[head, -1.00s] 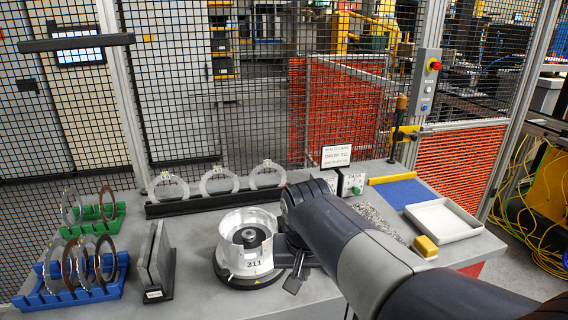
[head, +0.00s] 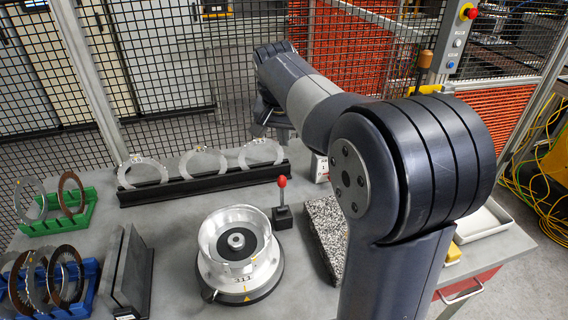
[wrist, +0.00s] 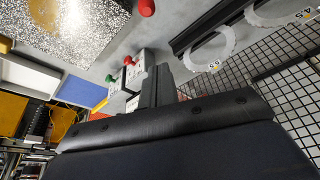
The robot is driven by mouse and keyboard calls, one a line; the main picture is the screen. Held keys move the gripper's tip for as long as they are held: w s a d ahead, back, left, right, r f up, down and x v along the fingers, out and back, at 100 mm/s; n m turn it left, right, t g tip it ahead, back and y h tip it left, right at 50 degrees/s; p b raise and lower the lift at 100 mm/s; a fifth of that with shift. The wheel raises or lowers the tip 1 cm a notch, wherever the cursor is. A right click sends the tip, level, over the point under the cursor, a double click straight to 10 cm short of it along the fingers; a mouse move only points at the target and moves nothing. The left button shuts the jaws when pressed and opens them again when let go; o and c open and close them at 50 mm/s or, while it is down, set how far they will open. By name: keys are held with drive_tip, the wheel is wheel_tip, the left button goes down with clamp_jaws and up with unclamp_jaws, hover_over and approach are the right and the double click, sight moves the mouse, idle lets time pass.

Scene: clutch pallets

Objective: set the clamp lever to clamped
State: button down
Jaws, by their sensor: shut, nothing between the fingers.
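The clamp lever (head: 282,184) is a black stem with a red ball knob, standing about upright on a small black base (head: 283,218) just right of the silver clutch drum (head: 208,240). In the wrist view, its red ball (wrist: 147,8) shows at the top edge; the stem is not clear there. My gripper (head: 260,128) is above the back of the bench, behind and above the lever and apart from it. In the wrist view, the narrow dark fingers of my gripper (wrist: 157,86) are together, with nothing between them.
A black rack (head: 200,188) with several upright rings runs along the back. A control box (wrist: 122,76) with red and green buttons stands near my fingers. Green (head: 50,226) and blue (head: 88,270) disc racks are at left. Wire mesh fencing closes the back.

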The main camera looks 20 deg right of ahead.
drive_tip(key=p, duration=0.3)
hover_over(282, 195)
drive_tip(key=w+d, duration=0.1)
drive_tip(key=w, duration=0.1)
wheel_tip(282, 195, down, 9)
drive_tip(key=shift+f, duration=0.2)
drive_tip(key=shift+w+f+b, duration=0.1)
drive_tip(key=shift+b, duration=0.5)
drive_tip(key=shift+b, duration=0.3)
